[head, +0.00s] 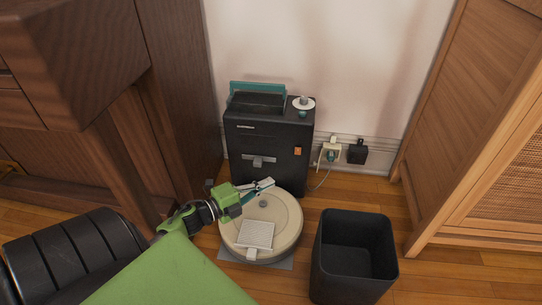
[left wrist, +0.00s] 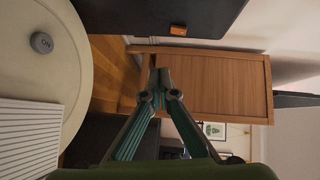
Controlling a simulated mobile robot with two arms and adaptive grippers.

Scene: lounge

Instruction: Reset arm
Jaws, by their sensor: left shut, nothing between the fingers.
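My left gripper (head: 263,187) comes in from the left in the head view, over the back part of a round cream robot vacuum (head: 285,222). Its fingers are shut with nothing between them. In the left wrist view the closed fingers (left wrist: 160,82) point towards a wooden cabinet in the distance. The vacuum's top (left wrist: 60,75) fills the left of that view, with a grey button marked "NO" or "ON" (left wrist: 41,42) and a white ridged panel (left wrist: 28,135). My right gripper is not in view.
A black shredder-like machine (head: 268,135) stands behind the vacuum against the wall. An open black bin (head: 352,255) stands at the right. Plugs and a cable (head: 330,154) are on the wall. Dark wooden furniture (head: 85,60) is at the left, a lighter cabinet (head: 490,120) at the right.

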